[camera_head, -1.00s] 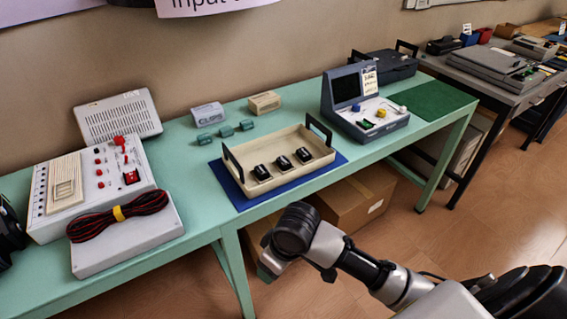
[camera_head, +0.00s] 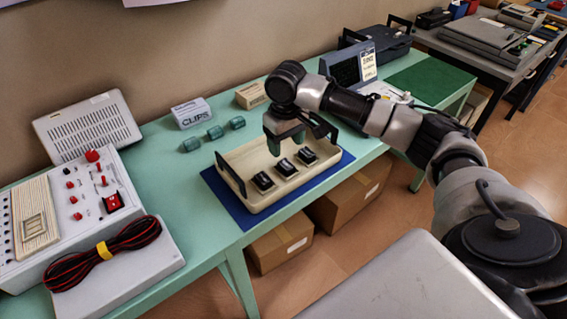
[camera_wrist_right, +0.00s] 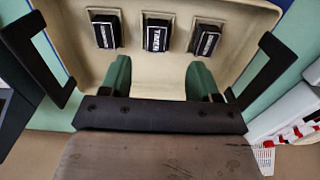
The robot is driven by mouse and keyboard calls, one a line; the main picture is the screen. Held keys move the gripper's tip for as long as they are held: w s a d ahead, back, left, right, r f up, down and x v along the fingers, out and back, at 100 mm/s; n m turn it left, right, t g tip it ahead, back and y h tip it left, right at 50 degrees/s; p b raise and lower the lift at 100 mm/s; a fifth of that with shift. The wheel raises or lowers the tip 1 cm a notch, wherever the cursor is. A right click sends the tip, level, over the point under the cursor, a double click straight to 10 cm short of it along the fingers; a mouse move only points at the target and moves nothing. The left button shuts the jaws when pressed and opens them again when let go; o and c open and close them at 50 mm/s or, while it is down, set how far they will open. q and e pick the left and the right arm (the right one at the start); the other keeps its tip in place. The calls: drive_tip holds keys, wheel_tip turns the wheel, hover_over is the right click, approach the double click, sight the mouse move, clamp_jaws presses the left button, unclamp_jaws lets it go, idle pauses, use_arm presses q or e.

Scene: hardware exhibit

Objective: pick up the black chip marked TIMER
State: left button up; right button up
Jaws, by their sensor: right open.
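Three black chips sit in a row in a cream tray (camera_head: 258,206) with black handles. The middle chip (camera_head: 285,167) has a blurred label that appears to read TIMER in the right wrist view (camera_wrist_right: 157,38). The other labels are too blurred to read. My right gripper (camera_head: 287,142) is above the tray, at its far side, over the row of chips. In the right wrist view, its green fingertips (camera_wrist_right: 159,80) are spread apart with nothing between them, and the middle chip lies ahead of the gap. My left gripper is not in view.
The tray rests on a blue mat (camera_head: 227,205) on a green table. Green cylinders (camera_head: 215,132) and a CLIPS box (camera_head: 191,112) stand behind it. A white panel unit (camera_head: 85,200) and a red-black cable coil (camera_head: 105,255) lie left. The tray's upright handles flank the chips.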

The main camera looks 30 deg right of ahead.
sight(286, 164)
drive_tip(key=shift+f, duration=1.15)
drive_tip(key=shift+w+f, duration=0.15)
drive_tip(key=shift+f, duration=0.15)
drive_tip(key=f, duration=0.4)
drive_tip(key=shift+d+f, duration=0.2)
drive_tip(key=shift+d, duration=0.05)
drive_tip(key=shift+w+f, duration=0.1)
drive_tip(key=shift+f, duration=0.15)
drive_tip(key=shift+c, duration=1.5)
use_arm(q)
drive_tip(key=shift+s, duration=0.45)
use_arm(e)
drive_tip(key=c, duration=0.7)
